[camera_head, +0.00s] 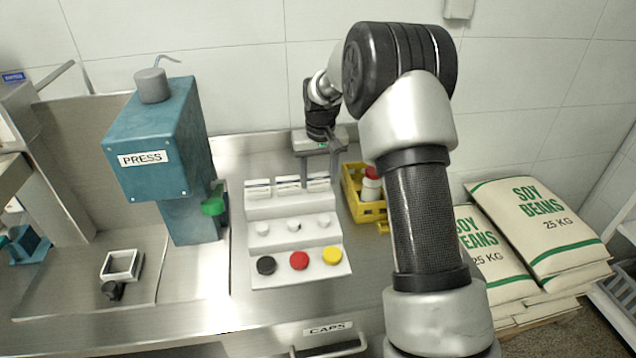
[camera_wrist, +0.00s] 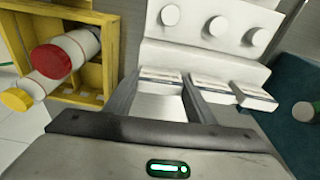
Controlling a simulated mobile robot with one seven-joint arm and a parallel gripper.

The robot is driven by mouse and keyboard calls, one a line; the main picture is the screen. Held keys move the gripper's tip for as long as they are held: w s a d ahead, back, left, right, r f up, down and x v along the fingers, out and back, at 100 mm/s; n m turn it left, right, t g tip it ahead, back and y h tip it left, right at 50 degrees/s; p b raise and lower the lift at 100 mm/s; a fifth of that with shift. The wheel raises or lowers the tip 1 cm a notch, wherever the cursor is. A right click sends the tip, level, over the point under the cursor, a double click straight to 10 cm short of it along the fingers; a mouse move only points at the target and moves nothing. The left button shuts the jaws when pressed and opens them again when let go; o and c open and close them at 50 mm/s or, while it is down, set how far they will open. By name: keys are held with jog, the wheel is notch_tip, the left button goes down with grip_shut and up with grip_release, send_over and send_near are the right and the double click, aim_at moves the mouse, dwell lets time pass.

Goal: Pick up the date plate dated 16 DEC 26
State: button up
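Three pale date plates stand in a row in the top step of a white stepped rack (camera_head: 293,208): a left one (camera_head: 258,187), a middle one (camera_head: 288,182) and a right one (camera_head: 318,182). Their dates are too small to read, so I cannot tell which is 16 DEC 26. My gripper (camera_head: 318,178) is open over the right plate, one finger towards each side. In the wrist view, the same plate (camera_wrist: 160,74) lies between the spread fingertips (camera_wrist: 160,80); contact is unclear. The other two plates (camera_wrist: 210,84) (camera_wrist: 255,91) lie to its right there.
The rack's lower steps hold white knobs (camera_head: 294,225) and black, red (camera_head: 299,260) and yellow caps. A yellow crate (camera_head: 352,196) with bottles stands close right of the rack. A teal press (camera_head: 165,150) stands left. Soy bean sacks (camera_head: 540,225) lie right.

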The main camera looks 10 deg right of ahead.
jog(key=shift+c, duration=0.8)
